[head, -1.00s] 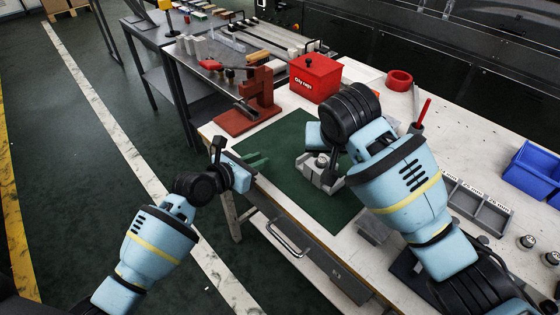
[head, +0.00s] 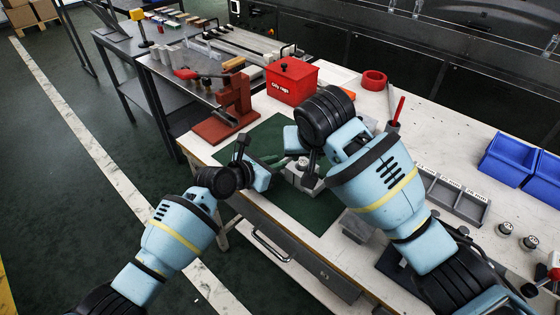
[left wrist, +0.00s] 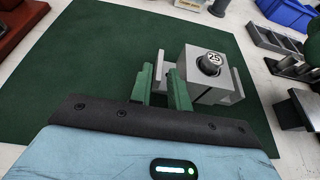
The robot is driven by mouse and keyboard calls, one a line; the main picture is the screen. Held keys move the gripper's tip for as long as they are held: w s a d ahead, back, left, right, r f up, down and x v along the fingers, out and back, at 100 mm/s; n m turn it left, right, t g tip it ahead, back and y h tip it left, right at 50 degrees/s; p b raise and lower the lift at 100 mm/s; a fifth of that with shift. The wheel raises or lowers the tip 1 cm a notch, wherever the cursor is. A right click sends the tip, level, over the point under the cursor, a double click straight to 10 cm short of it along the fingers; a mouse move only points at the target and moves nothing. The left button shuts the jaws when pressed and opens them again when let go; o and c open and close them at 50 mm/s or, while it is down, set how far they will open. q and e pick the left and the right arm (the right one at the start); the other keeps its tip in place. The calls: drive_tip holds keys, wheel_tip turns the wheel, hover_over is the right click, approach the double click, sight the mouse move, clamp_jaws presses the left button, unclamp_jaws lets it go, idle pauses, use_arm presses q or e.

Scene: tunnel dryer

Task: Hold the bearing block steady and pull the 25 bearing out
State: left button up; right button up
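The bearing block (head: 304,180) is a grey metal block on the green mat (head: 311,215). It also shows in the left wrist view (left wrist: 203,85), between upright grey plates. The round bearing (left wrist: 210,63), marked 25, sits in its top. My left gripper (head: 277,161) is beside the block's left side. In the left wrist view its two green fingers (left wrist: 160,80) are apart, with a grey upright plate seen between and beyond them; I cannot tell whether they touch it.
A red press (head: 232,105) and a red rags box (head: 292,82) stand behind the mat. A labelled compartment tray (head: 455,196) and blue bins (head: 507,160) are at right. A red ring (head: 374,80) lies at the back. A small grey block (head: 357,226) is near the front edge.

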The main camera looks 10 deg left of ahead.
use_arm(q)
drive_tip(key=shift+x, duration=1.45)
clamp_jaws()
